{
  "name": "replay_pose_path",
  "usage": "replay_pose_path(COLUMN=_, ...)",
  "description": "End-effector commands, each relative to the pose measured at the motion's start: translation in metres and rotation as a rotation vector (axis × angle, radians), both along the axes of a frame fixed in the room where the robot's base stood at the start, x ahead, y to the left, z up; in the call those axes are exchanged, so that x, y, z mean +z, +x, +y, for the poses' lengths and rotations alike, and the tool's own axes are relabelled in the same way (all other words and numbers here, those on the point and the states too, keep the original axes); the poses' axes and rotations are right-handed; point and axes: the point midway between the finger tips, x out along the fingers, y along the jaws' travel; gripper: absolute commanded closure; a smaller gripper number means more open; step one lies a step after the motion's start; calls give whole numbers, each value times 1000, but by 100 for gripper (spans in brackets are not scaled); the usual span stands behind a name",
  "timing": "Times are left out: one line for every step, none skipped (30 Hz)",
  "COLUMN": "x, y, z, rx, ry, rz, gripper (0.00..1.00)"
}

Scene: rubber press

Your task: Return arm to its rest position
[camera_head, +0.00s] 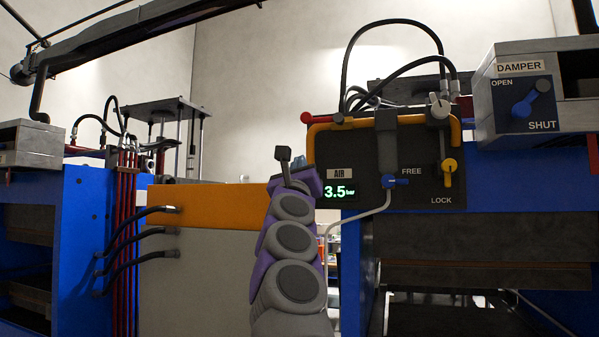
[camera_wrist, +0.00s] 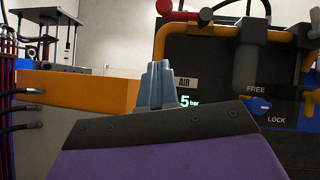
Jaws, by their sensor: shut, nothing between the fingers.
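My arm, in purple and grey links, rises from the bottom middle of the head view, close to the left edge of the control panel (camera_head: 412,160). The fingers point toward the gap between the orange beam (camera_wrist: 80,90) and the panel, and cover part of the beam's right end. No contact with either is visible.
The panel carries a green 3.5 bar display (camera_head: 339,192), a blue valve (camera_head: 395,181) and a yellow lever (camera_head: 449,170) near FREE and LOCK. A damper box (camera_head: 520,85) stands at upper right. Black hoses (camera_head: 140,225) run at left. Open air lies above my arm.

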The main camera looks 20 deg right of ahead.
Motion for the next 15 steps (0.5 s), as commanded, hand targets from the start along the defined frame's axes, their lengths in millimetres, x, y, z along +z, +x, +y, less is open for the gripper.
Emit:
replay_pose_path(x=0, y=0, z=0, rx=0, ry=0, rz=0, gripper=100)
replay_pose_path(x=0, y=0, z=0, rx=0, ry=0, rz=0, gripper=100)
replay_pose_path(x=0, y=0, z=0, rx=0, ry=0, rz=0, gripper=100)
replay_pose_path(x=0, y=0, z=0, rx=0, ry=0, rz=0, gripper=100)
replay_pose_path(x=0, y=0, z=0, rx=0, ry=0, rz=0, gripper=100)
replay_pose_path(x=0, y=0, z=0, rx=0, ry=0, rz=0, gripper=100)
replay_pose_path(x=0, y=0, z=0, rx=0, ry=0, rz=0, gripper=100)
replay_pose_path(x=0, y=0, z=0, rx=0, ry=0, rz=0, gripper=100)
replay_pose_path(x=0, y=0, z=0, rx=0, ry=0, rz=0, gripper=100)
replay_pose_path(x=0, y=0, z=0, rx=0, ry=0, rz=0, gripper=100)
replay_pose_path(x=0, y=0, z=0, rx=1, ry=0, rz=0, gripper=100)
replay_pose_path(x=1, y=0, z=1, rx=2, ry=-4, rz=1, gripper=100)
replay_pose_path(x=1, y=0, z=2, rx=4, ry=-12, rz=2, gripper=100)
replay_pose_path(x=2, y=0, z=5, rx=8, ry=-25, rz=4, gripper=100)
replay_pose_path(x=5, y=1, z=11, rx=17, ry=-51, rz=9, gripper=100)
